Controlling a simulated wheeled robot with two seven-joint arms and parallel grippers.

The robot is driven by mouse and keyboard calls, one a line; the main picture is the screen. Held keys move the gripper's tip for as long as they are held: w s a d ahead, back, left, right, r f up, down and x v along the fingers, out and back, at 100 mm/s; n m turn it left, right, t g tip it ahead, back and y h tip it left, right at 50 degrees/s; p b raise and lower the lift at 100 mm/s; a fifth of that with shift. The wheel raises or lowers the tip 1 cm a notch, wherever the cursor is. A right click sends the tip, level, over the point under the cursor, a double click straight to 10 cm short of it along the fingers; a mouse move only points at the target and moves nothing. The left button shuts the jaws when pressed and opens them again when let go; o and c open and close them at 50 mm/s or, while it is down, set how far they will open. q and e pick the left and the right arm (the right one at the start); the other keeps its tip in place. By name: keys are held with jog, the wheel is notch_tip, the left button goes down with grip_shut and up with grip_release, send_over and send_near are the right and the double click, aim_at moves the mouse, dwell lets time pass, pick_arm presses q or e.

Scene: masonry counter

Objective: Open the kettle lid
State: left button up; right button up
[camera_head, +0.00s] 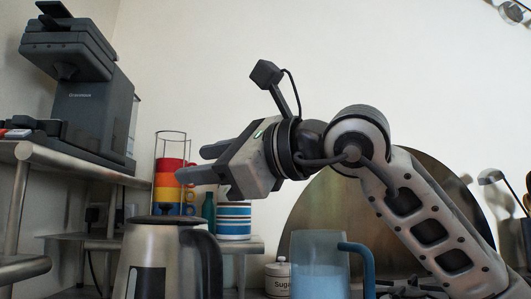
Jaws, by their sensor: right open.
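The kettle (158,256) stands upright at the lower left, a brushed metal body with a black handle (208,258) on its right side. Its dark lid (163,220) lies flat on top and looks shut. The bottom of the kettle is cut off by the picture edge. My right gripper (192,164) is open and empty, above and a little right of the lid, apart from it. Its fingers point left. My left gripper is not in view.
A dark coffee machine (88,105) stands on a metal shelf (75,163) at the left. Behind the kettle are stacked coloured mugs (168,182) in a wire rack and a striped canister (233,221). A blue-handled jug (320,265) and a sugar jar (277,279) stand to the right.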

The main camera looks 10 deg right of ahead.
jog(key=v, duration=1.6)
jog(key=shift+w+r, duration=0.1)
